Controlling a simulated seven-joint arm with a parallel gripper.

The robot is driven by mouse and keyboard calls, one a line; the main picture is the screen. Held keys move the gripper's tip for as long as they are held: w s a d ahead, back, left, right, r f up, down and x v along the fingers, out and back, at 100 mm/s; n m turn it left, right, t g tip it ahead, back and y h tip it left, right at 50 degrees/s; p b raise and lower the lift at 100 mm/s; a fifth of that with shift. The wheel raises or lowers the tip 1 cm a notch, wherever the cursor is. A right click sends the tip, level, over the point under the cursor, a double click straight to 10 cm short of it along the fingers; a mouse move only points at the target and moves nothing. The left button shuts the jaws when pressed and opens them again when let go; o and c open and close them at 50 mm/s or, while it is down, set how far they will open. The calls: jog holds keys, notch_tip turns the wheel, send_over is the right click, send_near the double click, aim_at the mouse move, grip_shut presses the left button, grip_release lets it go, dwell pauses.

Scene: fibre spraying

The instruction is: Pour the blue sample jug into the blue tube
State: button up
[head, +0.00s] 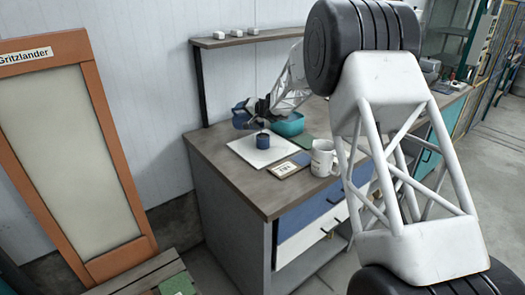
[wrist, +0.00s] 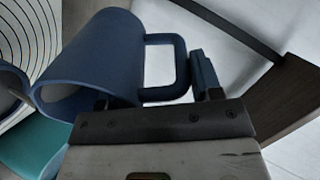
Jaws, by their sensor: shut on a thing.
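The blue jug (head: 243,113) is in the air above the workbench, tilted, and my gripper (head: 261,108) is shut on it at its right side. In the wrist view the jug (wrist: 98,60) lies slanted with its mouth toward the lower left, and its handle is at my gripper (wrist: 160,88). The blue tube (head: 263,140) stands upright on a white sheet, just below and right of the jug. A dark round rim at the left edge of the wrist view (wrist: 10,88) looks like the tube, close to the jug's mouth. I cannot see any contents or flow.
A teal bowl (head: 289,125) stands right behind the tube. The white sheet (head: 250,153) lies on the workbench (head: 228,172). A small framed card (head: 287,168) and a white mug (head: 323,158) are near the front edge. A shelf (head: 245,38) hangs above.

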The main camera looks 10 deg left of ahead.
aim_at(238, 119)
jog(key=shift+w+a+f+g+h, duration=0.45)
jog(key=shift+a+f+g+h, duration=0.25)
jog(key=shift+h, duration=0.3)
jog(key=shift+w+a+f+h+b, duration=0.15)
jog(key=shift+a+h+b, duration=0.1)
jog(key=shift+h+b, duration=0.2)
dwell(0.4)
jog(key=shift+w+a+g+h+b, duration=0.3)
jog(key=shift+a+g+h+b, duration=0.3)
jog(key=shift+g+h+b, duration=0.3)
jog(key=shift+w+a+f+h+b, duration=0.1)
jog(key=shift+w+a+h+b, duration=0.1)
jog(key=shift+h+b, duration=0.15)
jog(key=shift+w+a+f+g+h+b, duration=0.15)
jog(key=shift+w+a+g+h+b, duration=0.15)
jog(key=shift+a+h, duration=0.2)
jog(key=shift+w+a+f+g+h+b, duration=0.25)
jog(key=shift+a+g+h+b, duration=0.1)
jog(key=shift+a+h, duration=0.15)
jog(key=shift+w+a+f+g+h+b, duration=0.1)
jog(key=shift+w+a+g+h+b, duration=0.25)
jog(key=shift+a, duration=0.2)
jog(key=shift+w+a+f+g+h+b, duration=0.4)
jog(key=shift+a+f+h+b, duration=0.2)
jog(key=shift+h, duration=0.3)
jog(key=shift+w+a+f+g+h+b, duration=0.25)
jog(key=shift+a+f+g+h+b, duration=0.35)
jog(key=shift+h, duration=0.25)
jog(key=shift+a, duration=0.1)
